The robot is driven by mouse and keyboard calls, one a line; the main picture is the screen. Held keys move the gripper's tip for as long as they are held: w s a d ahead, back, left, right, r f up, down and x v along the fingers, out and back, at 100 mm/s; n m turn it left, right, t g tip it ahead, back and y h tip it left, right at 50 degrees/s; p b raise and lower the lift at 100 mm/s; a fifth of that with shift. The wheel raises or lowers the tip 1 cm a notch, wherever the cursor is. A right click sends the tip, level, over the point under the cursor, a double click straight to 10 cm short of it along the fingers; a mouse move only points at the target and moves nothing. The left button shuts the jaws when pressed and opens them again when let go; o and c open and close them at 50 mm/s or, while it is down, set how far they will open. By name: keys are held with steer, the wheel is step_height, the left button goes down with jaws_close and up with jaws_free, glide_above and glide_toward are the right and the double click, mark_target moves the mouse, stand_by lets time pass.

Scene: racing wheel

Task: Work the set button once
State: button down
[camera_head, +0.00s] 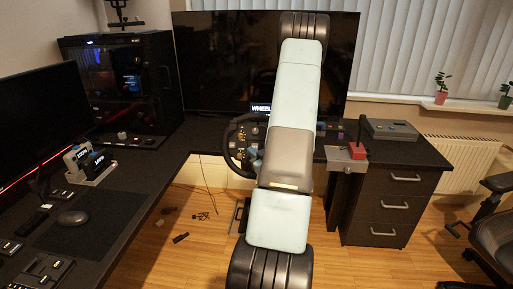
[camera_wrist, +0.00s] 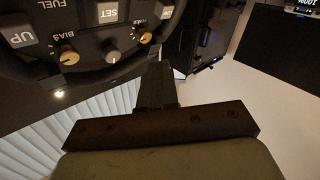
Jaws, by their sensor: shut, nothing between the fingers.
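The set button (camera_wrist: 107,12) is a pale grey square key marked SET at the top of the wrist view, on the dark face of the racing wheel (camera_wrist: 88,73). My gripper (camera_wrist: 157,68) is shut and empty. In the picture its tip lies below and to the right of the set button, apart from it, near the lower edge of the wheel. In the head view the wheel (camera_head: 230,150) stands at the desk, partly hidden by my arm. My gripper is hidden there.
A grey UP key (camera_wrist: 16,36), a BIAS knob (camera_wrist: 69,57) and a middle knob (camera_wrist: 113,57) surround the set button. In the head view a large monitor (camera_head: 215,60) stands behind the wheel and a red-handled shifter (camera_head: 357,148) stands to its right.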

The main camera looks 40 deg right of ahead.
steer(key=w+d+f, duration=0.3)
steer(key=w+d, duration=0.2)
steer(key=d, duration=0.1)
stand_by(0.5)
steer(key=shift+w+d+f, duration=0.3)
steer(key=shift+w+d, duration=0.15)
steer(key=shift+d, duration=0.1)
stand_by(2.7)
steer(key=shift+s+a, duration=0.1)
steer(key=shift+s+a+r, duration=0.3)
steer(key=shift+s+a, duration=0.05)
steer(key=shift+a, duration=0.05)
stand_by(0.3)
steer(key=shift+s+a+r, duration=0.3)
steer(key=shift+s+a, duration=0.2)
steer(key=shift+a, duration=0.1)
steer(key=shift+s+a+r, duration=0.3)
steer(key=shift+s+a, duration=0.2)
steer(key=shift+a, duration=0.1)
steer(key=shift+s+a+r, duration=0.3)
steer(key=shift+s+a, duration=0.2)
steer(key=shift+a, duration=0.1)
steer(key=shift+w+r, duration=0.1)
